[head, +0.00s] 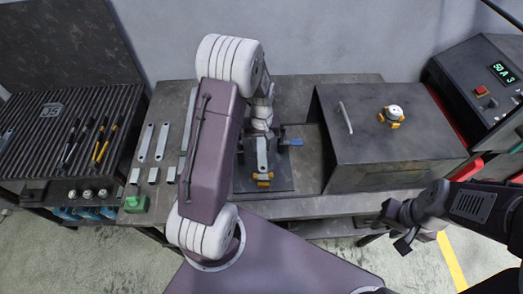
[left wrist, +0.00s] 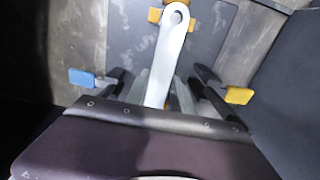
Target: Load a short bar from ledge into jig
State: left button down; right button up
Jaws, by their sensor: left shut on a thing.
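A short light-grey bar (head: 262,152) with a hole at its end is held by my left gripper (head: 262,133) over the jig plate (head: 243,178). In the left wrist view the bar (left wrist: 170,52) runs up from between my left fingers (left wrist: 160,92), its holed end at a yellow stop (left wrist: 155,15). I cannot tell whether it rests on the plate. The jig has a blue handle (head: 291,142), and yellow parts (head: 264,181) near its front. Two similar bars (head: 146,142) (head: 162,142) lie on the left ledge. My right gripper (head: 397,227) is empty and looks open, away at the right.
A dark box (head: 385,150) with a handle stands right of the jig. A green block (head: 136,204) and small metal blocks (head: 154,175) sit at the bench front. A control console (head: 480,85) is at the far right.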

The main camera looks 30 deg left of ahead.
aim_at(262, 148)
pick_arm(q)
notch_tip(262, 148, down, 3)
jog(key=shift+w+f, duration=0.15)
jog(key=shift+f, duration=0.3)
jog(key=shift+f, duration=0.4)
jog(key=c, duration=1.1)
grip_release()
